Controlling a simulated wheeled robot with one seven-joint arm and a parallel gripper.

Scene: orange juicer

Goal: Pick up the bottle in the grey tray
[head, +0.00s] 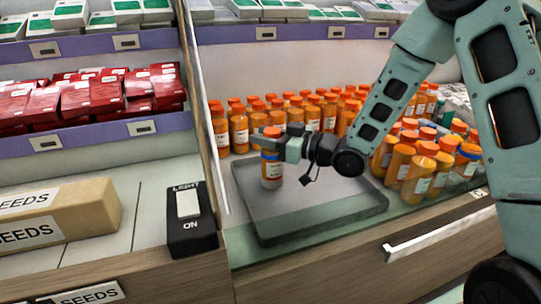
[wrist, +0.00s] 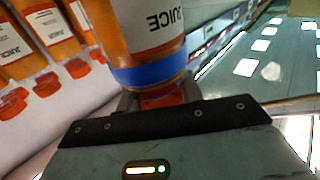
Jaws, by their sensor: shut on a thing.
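An orange juice bottle (head: 272,172) with a white label, a blue band and an orange cap is upright over the back left part of the grey tray (head: 315,221). My gripper (head: 271,145) is shut on this bottle near its top, around the cap and blue band. In the wrist view the bottle (wrist: 150,35) fills the upper middle, with its blue band close to the gripper. The fingers are mostly hidden there. I cannot tell whether the bottle's base touches the tray. The rest of the tray is empty.
Rows of similar orange bottles (head: 238,132) stand behind the tray, and more (head: 420,178) stand to its right. A glass divider (head: 203,100) rises to the left. A black light switch (head: 191,215) and a seeds box (head: 60,212) are left of it.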

